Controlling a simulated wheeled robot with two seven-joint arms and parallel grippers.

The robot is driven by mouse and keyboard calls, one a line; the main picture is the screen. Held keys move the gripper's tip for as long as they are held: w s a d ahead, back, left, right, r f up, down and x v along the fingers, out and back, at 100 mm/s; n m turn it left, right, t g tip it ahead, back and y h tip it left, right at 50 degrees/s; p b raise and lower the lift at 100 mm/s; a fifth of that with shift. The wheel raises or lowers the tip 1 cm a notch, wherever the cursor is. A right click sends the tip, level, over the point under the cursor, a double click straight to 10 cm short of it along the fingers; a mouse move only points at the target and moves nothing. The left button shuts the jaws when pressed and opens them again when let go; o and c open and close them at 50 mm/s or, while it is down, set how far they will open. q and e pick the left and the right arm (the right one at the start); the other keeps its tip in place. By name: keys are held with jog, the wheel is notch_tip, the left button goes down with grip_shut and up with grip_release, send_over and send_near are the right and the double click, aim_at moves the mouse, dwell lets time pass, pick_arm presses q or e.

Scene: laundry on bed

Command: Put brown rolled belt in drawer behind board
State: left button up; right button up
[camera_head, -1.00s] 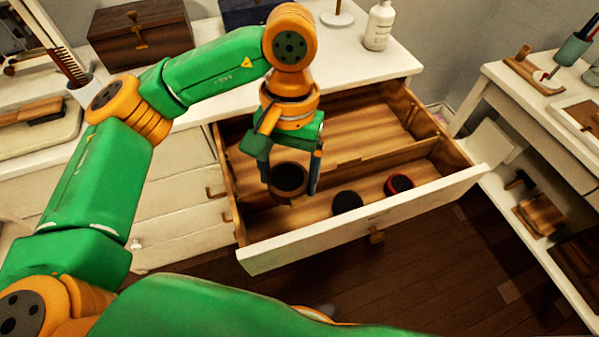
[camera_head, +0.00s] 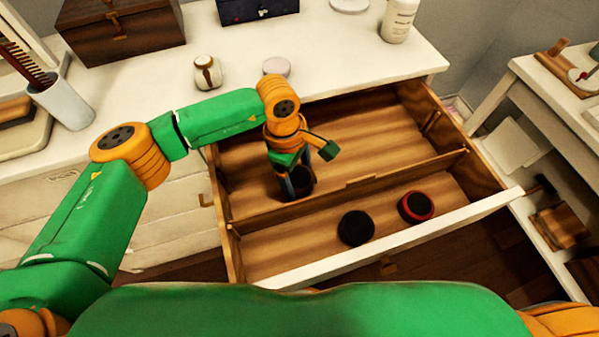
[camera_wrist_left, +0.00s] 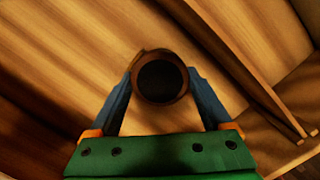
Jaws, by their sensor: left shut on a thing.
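The brown rolled belt (camera_head: 304,180) is a dark brown ring-like roll. My left gripper (camera_head: 297,187) is shut on it, inside the open drawer (camera_head: 380,115). They are at the left of the back compartment, behind the wooden board (camera_head: 400,173) that divides the drawer. In the left wrist view the belt (camera_wrist_left: 160,55) sits between the two blue fingers of the gripper (camera_wrist_left: 163,90), over the wooden drawer floor. I cannot tell whether the belt touches that floor. My right gripper is not in view.
A black roll (camera_head: 356,228) and a red-and-black roll (camera_head: 416,207) lie in the front compartment. The back compartment right of my gripper is clear. A small jar (camera_head: 207,73) and white bottle (camera_head: 398,18) stand on the dresser top.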

pick_arm(q)
jog(key=shift+f, duration=0.65)
jog(key=o, duration=1.1)
jog(key=shift+o, duration=1.1)
jog(key=shift+r, duration=0.3)
jog(key=shift+w+r, duration=0.1)
jog(key=shift+r, duration=0.25)
notch_tip(320, 180, up, 11)
jog(key=a, duration=0.1)
jog(key=shift+w+a, duration=0.3)
